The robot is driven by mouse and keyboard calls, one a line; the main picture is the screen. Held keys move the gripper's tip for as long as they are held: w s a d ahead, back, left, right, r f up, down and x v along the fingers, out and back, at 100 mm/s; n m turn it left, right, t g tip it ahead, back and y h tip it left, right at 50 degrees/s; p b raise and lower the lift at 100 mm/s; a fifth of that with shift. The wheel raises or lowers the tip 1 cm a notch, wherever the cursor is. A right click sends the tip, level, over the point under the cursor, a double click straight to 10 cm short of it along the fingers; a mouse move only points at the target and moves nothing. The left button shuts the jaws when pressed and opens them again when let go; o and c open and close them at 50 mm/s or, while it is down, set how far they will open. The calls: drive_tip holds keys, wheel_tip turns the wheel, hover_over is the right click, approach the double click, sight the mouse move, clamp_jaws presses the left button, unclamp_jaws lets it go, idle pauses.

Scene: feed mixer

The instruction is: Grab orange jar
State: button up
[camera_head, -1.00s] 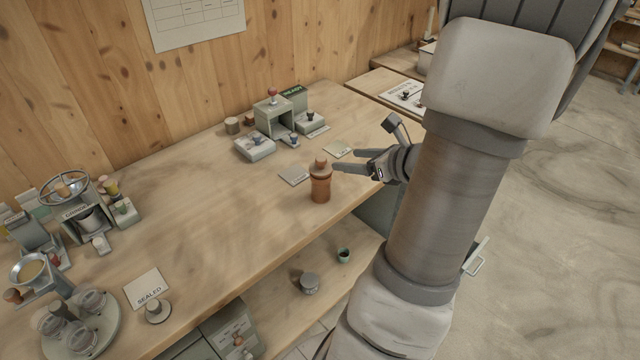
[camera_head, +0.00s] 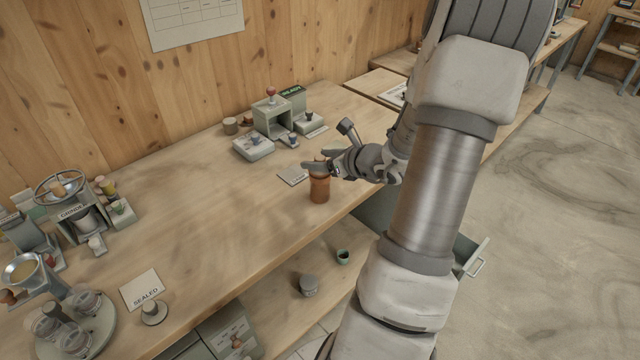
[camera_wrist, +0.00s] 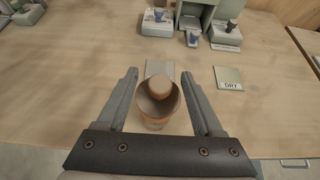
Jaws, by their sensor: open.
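The orange jar (camera_head: 319,189) stands upright on the wooden bench near its front edge. In the wrist view the jar (camera_wrist: 157,113) shows from above, with a rounded brown stopper in its wide rim. My gripper (camera_head: 318,167) is open at the jar's upper part. In the wrist view my gripper (camera_wrist: 159,78) has one finger on each side of the jar, with a gap visible on both sides. In the head view the fingers hide part of the jar's top.
A grey-green device (camera_head: 276,115) with small blocks stands behind the jar. A grey card (camera_head: 293,175) lies just left of the jar, and a card marked DRY (camera_wrist: 229,78) lies to its right. A SEALED card (camera_head: 143,289) lies far left. The bench between is clear.

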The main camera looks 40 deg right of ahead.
clamp_jaws()
drive_tip(key=shift+r, duration=0.1)
idle(1.2)
